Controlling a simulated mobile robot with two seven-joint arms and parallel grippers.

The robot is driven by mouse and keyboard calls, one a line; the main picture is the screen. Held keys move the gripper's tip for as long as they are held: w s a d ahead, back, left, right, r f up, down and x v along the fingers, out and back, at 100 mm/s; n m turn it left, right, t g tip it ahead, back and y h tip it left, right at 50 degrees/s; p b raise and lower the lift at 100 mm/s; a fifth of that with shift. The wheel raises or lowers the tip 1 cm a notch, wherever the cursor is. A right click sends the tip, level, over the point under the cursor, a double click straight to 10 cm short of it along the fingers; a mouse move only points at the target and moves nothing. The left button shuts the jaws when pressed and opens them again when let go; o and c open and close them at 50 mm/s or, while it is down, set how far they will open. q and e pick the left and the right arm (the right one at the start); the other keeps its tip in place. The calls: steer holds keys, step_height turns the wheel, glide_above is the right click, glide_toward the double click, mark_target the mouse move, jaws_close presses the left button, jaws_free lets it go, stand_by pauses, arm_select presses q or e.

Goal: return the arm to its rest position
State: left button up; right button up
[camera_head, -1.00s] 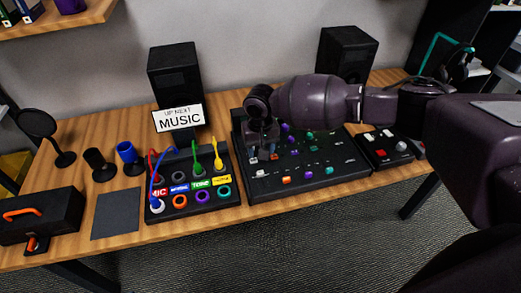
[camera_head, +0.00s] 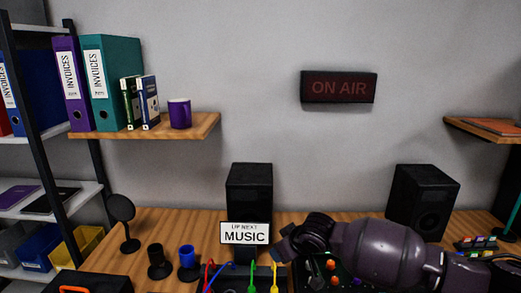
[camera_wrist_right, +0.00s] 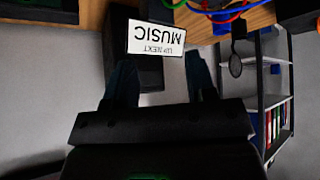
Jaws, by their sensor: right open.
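My right arm (camera_head: 390,250) comes in from the right in the head view, low over the desk. Its right gripper (camera_head: 284,246) is at the arm's left end, just right of the "UP NEXT MUSIC" sign (camera_head: 245,233). In the right wrist view the two dark fingers (camera_wrist_right: 160,75) stand apart with nothing held between them. The sign (camera_wrist_right: 156,38) appears upside down beyond the fingertips, in front of a black speaker (camera_wrist_right: 148,70). My left gripper is not in view.
Red, blue, green and yellow cables (camera_head: 253,278) rise from the panel below the sign. A cup-like blue holder (camera_head: 188,262) and a round black screen on a stand (camera_head: 122,220) are at left. Speakers (camera_head: 248,190) stand at the back. A wall shelf (camera_head: 150,133) holds binders and a mug.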

steer(key=s+a+r+n+t+y, duration=0.2)
steer(key=s+t+y, duration=0.3)
steer(key=s+t, duration=0.1)
steer(key=s+d+f+m+t+h, duration=0.1)
steer(key=s+d+f+m+h, duration=0.2)
steer(key=s+d+f, duration=0.45)
steer(key=s+d+f+m+t+h, duration=0.1)
steer(key=s+d+f+m+h, duration=0.3)
steer(key=d, duration=0.6)
steer(key=s+d+f+m+g+h, duration=0.1)
steer(key=s+f, duration=0.3)
steer(key=s, duration=0.4)
steer(key=s+d+f+g+h, duration=0.1)
steer(key=s+d+f, duration=0.3)
steer(key=s, duration=0.4)
steer(key=shift+s+d+f+m+g+h, duration=0.2)
steer(key=shift+d+f+m+g+h, duration=0.1)
steer(key=shift+d+f+m+g, duration=0.15)
steer(key=shift+a, duration=0.15)
steer(key=shift+c, duration=0.5)
